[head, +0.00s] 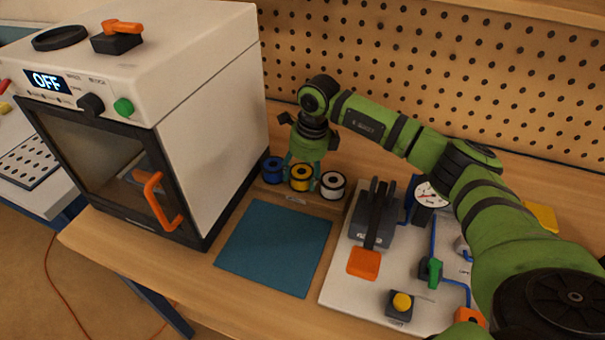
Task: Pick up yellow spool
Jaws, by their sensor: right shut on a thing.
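The yellow spool (300,177) is the middle one of three spools in a row at the back of the wooden bench. My right gripper (302,170) comes down on it from above, with its fingers on either side of the spool, shut on it. The spool looks upright and in line with its neighbours; I cannot tell whether it is lifted. The blue spool (272,170) stands close on the left and the white spool (332,186) close on the right. My left gripper is not in view.
A white oven-like machine (215,130) with an orange handle stands to the left. A teal mat (275,247) lies bare in front of the spools. A white panel (345,285) with a lever, gauge and knobs is to the right. A pegboard (430,70) rises behind.

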